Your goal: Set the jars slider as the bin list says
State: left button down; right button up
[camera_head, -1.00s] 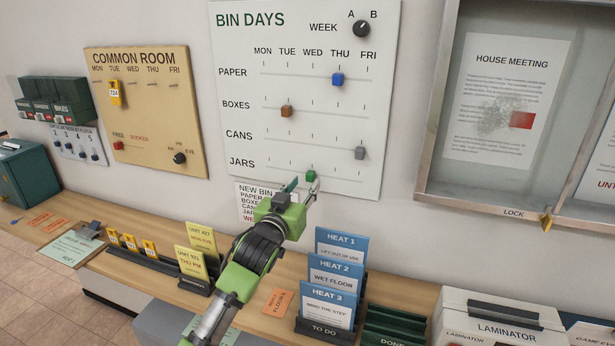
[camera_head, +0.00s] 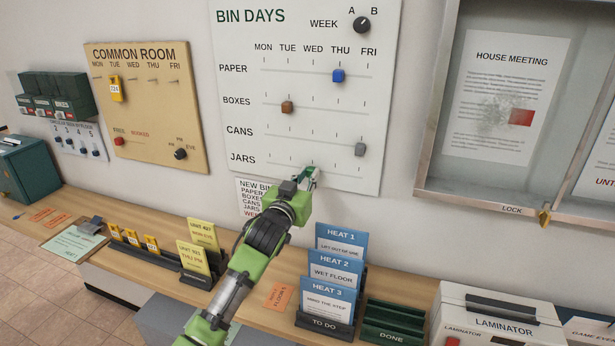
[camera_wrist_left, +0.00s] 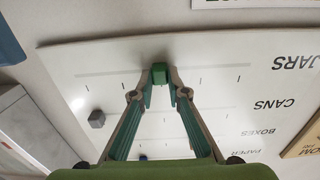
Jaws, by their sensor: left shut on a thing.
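The Bin Days board (camera_head: 228,60) hangs on the wall with sliders for paper, boxes, cans and jars. The green jars slider (camera_wrist_left: 158,73) is on the bottom row, at about the Wednesday mark. My left gripper (camera_head: 309,174) is at this slider; in the left wrist view its two fingertips (camera_wrist_left: 158,80) are shut on the green knob. The blue paper slider (camera_head: 338,75) is at Thursday, the brown boxes slider (camera_head: 287,107) at Tuesday, and the grey cans slider (camera_head: 360,149) at Friday. The bin list (camera_head: 251,196) below the board is partly hidden by my arm. My right gripper is not in view.
The week knob (camera_head: 362,25) is at the board's top right. Below, the counter holds blue heat cards (camera_head: 338,272), yellow unit cards (camera_head: 193,260), a green done tray (camera_head: 393,322) and a laminator (camera_head: 499,318). The Common Room board (camera_head: 146,105) is at left. A glass notice case (camera_head: 427,150) is at right.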

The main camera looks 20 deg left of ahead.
aim_at(328, 172)
pick_arm(q)
jog(key=d, duration=0.4)
jog(key=shift+d, duration=0.2)
jog(key=shift+a, duration=0.1)
jog(key=c, duration=2)
grip_release()
jog(key=shift+o, duration=0.2)
jog(key=shift+s, duration=0.15)
jog(key=s, duration=1.1)
jog(key=shift+s+a, duration=0.2)
jog(key=shift+s, duration=0.2)
jog(key=shift+o, duration=0.4)
